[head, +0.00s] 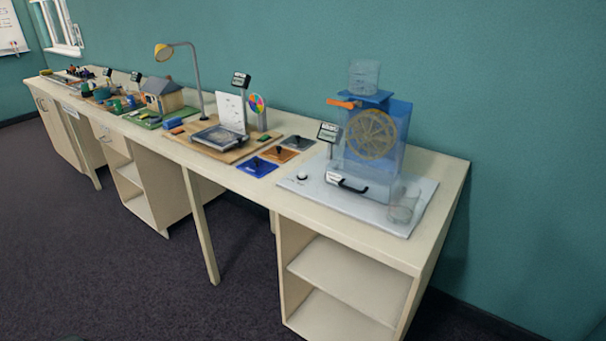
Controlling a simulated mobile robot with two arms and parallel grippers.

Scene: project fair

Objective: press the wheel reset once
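The water-wheel exhibit stands at the right end of the long table. Its tan spoked wheel (372,134) sits inside a clear blue housing (402,120) on a pale grey base board (362,206). A small round white knob or button (302,176) is at the board's left front. A black handle (347,184) and a white label (333,177) are at the housing's lower front. No label reading reset is legible. Neither of my grippers is in view.
The table (438,165) runs along the teal wall. A small display (328,131), a clear container (363,76) and a clear cup (402,208) are at the exhibit. A lamp (164,51), model house (162,97) and multicoloured disc (257,103) stand left. The carpet (130,270) in front is clear.

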